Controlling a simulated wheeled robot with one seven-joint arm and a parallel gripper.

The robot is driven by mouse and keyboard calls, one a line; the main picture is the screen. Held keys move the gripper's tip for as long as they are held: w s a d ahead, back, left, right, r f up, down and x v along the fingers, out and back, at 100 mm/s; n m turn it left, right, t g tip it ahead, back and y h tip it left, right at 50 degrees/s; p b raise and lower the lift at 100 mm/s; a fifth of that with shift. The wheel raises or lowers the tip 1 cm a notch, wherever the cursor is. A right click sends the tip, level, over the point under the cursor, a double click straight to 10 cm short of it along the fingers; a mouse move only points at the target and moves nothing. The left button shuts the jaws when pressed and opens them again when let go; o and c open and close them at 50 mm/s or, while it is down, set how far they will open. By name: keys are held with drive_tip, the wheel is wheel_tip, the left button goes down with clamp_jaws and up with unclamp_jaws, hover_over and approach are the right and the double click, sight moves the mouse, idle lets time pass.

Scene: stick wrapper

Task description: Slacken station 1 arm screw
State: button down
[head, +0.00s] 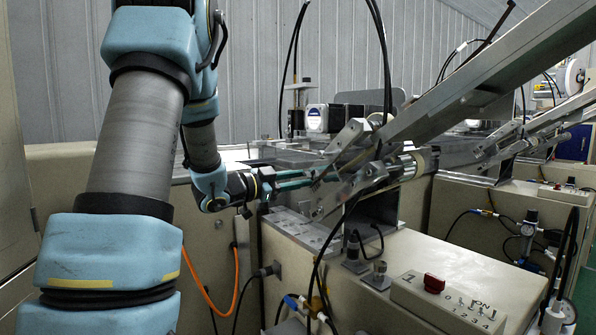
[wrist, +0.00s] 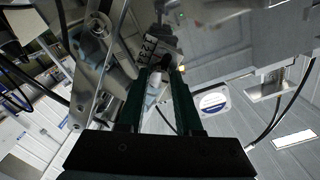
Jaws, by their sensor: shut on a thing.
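My gripper (head: 318,177) reaches in from the left to the bracket at the lower end of the near sloping metal arm (head: 450,92), the one behind the box marked 1. In the wrist view my gripper (wrist: 161,75) has its two dark green fingers around a small dark knob (wrist: 167,61), which looks like the arm screw. The fingers are shut on it. A pale cylindrical part shows between the fingers below the knob. In the head view the fingertips blend into the bracket, and the screw itself cannot be made out.
The control box (head: 446,300) with a red switch stands front right on the beige cabinet. Black cables hang close around the bracket. A metal link plate (wrist: 95,65) lies close left of the fingers. A second sloping arm (head: 540,125) stands further right.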

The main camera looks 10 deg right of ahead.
drive_tip(key=shift+n+p, duration=0.65)
drive_tip(key=shift+n, duration=0.35)
drive_tip(key=shift+f, duration=0.1)
drive_tip(key=c, duration=0.6)
unclamp_jaws()
drive_tip(key=b+v, duration=0.1)
drive_tip(key=v, duration=1)
drive_tip(key=shift+d, duration=0.1)
